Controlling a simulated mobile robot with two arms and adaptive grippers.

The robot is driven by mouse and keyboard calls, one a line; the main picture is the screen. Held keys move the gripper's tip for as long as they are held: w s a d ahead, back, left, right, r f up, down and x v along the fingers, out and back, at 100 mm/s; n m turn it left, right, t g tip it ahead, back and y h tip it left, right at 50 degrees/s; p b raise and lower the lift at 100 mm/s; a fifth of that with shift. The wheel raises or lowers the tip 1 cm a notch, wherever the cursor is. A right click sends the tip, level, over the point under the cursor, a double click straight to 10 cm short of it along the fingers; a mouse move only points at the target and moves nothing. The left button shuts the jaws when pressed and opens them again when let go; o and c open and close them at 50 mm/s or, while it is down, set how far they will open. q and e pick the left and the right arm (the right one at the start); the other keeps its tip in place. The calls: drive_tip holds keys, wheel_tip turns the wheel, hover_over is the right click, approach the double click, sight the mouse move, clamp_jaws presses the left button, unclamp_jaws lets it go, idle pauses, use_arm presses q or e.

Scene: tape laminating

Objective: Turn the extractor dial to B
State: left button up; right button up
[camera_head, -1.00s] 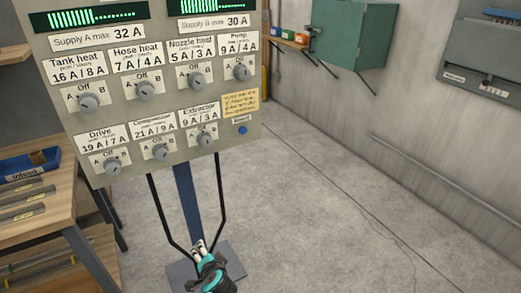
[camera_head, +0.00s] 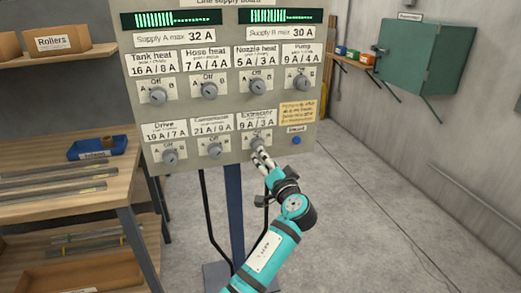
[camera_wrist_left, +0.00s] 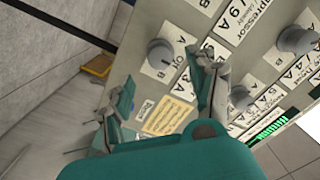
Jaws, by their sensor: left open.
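The extractor dial (camera_head: 257,144) is a grey knob at the right end of the lower row on the supply board (camera_head: 232,112). Its plate shows Off at the top and A at the left; the B side is hard to read behind my gripper. My left gripper (camera_head: 262,156) is open, its fingertips at the dial's lower edge in the head view. In the left wrist view the extractor dial (camera_wrist_left: 160,53) lies ahead of the spread fingers (camera_wrist_left: 165,85), apparently not between them. I cannot tell whether they touch it. My right gripper is out of view.
The compressor dial (camera_head: 214,150) is close on the left. A blue button (camera_head: 296,140) and a yellow note (camera_head: 297,112) are on the right. A wooden workbench (camera_head: 125,185) with a blue bin (camera_head: 97,148) stands at left.

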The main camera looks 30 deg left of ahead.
sight(259, 145)
use_arm(q)
drive_tip(key=b+x, duration=0.1)
drive_tip(key=x, duration=0.7)
drive_tip(key=shift+a, duration=0.1)
drive_tip(key=c, duration=1.2)
